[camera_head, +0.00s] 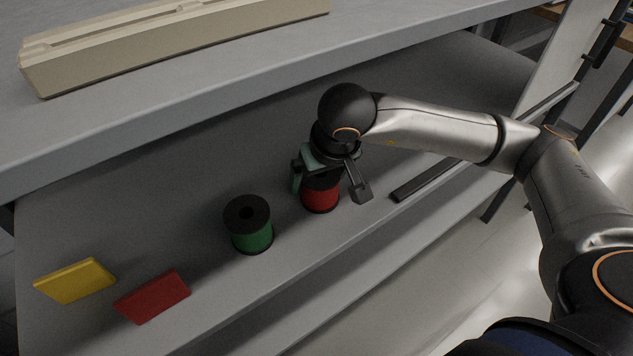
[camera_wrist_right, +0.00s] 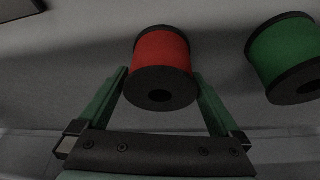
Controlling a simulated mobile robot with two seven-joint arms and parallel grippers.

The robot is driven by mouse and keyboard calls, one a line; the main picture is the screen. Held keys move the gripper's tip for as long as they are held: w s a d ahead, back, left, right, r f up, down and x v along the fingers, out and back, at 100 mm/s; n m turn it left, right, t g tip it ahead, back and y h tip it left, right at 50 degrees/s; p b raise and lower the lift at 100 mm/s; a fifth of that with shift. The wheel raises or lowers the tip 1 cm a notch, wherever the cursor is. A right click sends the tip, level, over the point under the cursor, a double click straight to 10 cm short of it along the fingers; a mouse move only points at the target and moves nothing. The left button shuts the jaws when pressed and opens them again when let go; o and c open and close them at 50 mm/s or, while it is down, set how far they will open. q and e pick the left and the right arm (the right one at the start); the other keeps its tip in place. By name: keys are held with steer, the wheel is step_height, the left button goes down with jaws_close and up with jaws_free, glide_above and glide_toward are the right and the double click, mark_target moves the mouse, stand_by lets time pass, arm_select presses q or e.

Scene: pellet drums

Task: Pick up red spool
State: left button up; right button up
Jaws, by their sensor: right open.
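The red spool (camera_head: 320,196) with black end discs stands upright on the grey shelf (camera_head: 180,205), its top partly hidden by my right gripper in the head view. In the right wrist view the red spool (camera_wrist_right: 162,62) shows between the two green fingers of the right gripper (camera_wrist_right: 162,88), one finger on each side. I cannot tell whether the fingers touch it. My left gripper is not in view.
A green spool (camera_head: 249,228) stands left of the red one and shows in the wrist view (camera_wrist_right: 288,52). A yellow block (camera_head: 75,281) and a red block (camera_head: 153,296) lie at the shelf's left. An upper shelf (camera_head: 240,75) holds a long beige object (camera_head: 170,45).

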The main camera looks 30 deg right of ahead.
steer(key=shift+w+f, duration=0.25)
steer(key=shift+f, duration=0.4)
steer(key=shift+w, duration=0.1)
steer(key=shift+r, duration=0.1)
steer(key=shift+c, duration=0.9)
steer(key=c, duration=1)
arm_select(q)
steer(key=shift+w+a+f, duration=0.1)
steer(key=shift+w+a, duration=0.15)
arm_select(e)
steer(key=shift+c, duration=0.2)
